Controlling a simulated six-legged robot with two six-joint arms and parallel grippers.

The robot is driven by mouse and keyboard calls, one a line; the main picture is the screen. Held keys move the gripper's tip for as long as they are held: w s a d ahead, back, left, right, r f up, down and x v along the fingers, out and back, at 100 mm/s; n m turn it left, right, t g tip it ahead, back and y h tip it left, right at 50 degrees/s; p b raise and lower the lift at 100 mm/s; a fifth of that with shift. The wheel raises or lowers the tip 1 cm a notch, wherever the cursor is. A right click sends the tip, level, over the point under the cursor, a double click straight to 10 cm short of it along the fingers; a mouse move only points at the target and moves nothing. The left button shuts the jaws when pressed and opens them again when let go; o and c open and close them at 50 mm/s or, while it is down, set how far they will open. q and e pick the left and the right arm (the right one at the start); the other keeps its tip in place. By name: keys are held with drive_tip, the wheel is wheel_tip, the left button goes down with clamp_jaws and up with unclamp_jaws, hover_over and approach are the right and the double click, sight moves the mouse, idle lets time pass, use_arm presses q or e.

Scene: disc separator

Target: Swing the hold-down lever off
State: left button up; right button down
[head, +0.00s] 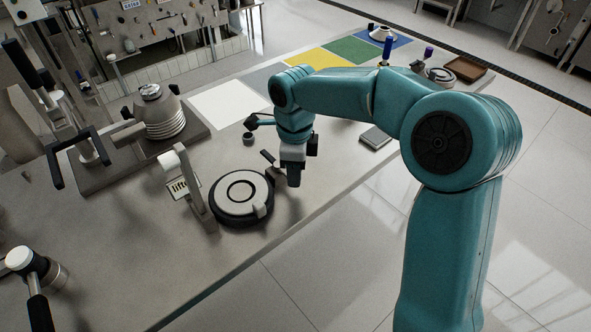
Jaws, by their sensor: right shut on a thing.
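A round grey disc unit (238,195) with a dark rim and a dark ring on top sits on the table, left of my right gripper. My right gripper (293,180) points down at its right edge and is shut. A short dark-tipped lever (269,158) rises at the disc unit's upper right, just left of the fingers. It appears to be the hold-down lever. The fingers hide where they grip, so the contact itself is not clear. My left gripper is not in view.
A ribbed grey cone machine (162,115) stands on a plate at the left. A small dark cup (248,138), a white mat (229,104) and a flat grey box (375,138) lie behind. Coloured mats are farther back. The table's front edge is clear.

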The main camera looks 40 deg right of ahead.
drive_tip(key=shift+w+r, duration=0.1)
drive_tip(key=shift+r, duration=0.05)
drive_tip(key=c, duration=0.8)
unclamp_jaws()
wheel_tip(320, 180, up, 16)
drive_tip(key=p, duration=0.2)
drive_tip(key=shift+r+p, duration=0.1)
drive_tip(key=shift+p, duration=0.2)
